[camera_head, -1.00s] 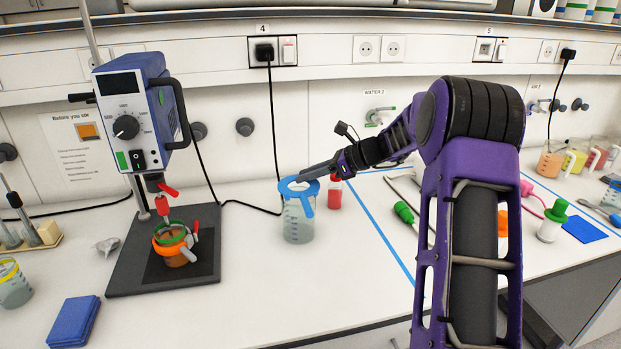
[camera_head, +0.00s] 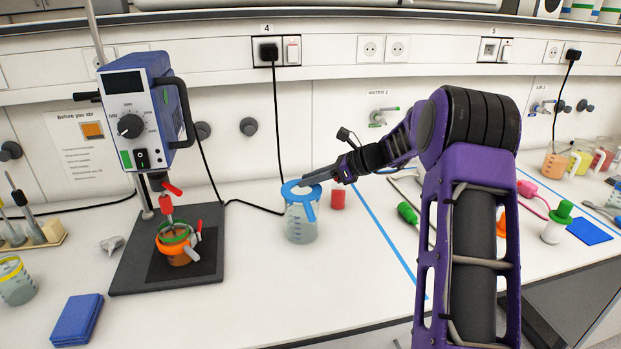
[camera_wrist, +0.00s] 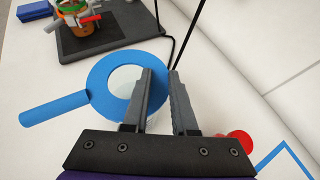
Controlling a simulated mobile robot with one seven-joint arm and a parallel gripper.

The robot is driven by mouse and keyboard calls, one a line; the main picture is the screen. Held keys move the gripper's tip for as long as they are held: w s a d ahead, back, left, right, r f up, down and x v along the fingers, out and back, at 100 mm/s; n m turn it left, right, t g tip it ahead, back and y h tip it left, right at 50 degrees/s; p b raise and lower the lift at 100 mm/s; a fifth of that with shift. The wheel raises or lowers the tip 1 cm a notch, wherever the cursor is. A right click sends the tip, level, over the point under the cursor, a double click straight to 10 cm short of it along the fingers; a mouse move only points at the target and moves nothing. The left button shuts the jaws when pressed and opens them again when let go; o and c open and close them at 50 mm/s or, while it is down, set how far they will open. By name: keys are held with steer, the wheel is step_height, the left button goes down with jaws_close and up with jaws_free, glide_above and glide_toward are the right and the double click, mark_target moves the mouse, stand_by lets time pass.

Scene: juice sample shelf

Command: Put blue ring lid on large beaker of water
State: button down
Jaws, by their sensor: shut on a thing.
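The blue ring lid (camera_head: 291,194), a flat ring with a straight handle, is over the mouth of the large beaker of water (camera_head: 301,228). My gripper (camera_head: 306,181) comes from the right and is shut on the ring's right rim. In the wrist view the ring (camera_wrist: 103,85) has one finger of my gripper (camera_wrist: 168,75) over its hole and the other outside its rim; the handle points left. In the head view the handle hangs in front of the beaker. The lid looks roughly level and centred, but whether it touches the beaker's rim cannot be told.
A small red container (camera_head: 338,199) stands close right of the beaker. A stirrer stand (camera_head: 130,280) with an orange-ringed beaker (camera_head: 172,257) is at left. A black cable (camera_head: 245,205) runs behind. The bench in front is clear.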

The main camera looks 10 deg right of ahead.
steer(key=shift+f, duration=0.6)
stand_by(0.8)
steer(key=c, duration=0.6)
jaws_free()
steer(key=shift+d, duration=0.1)
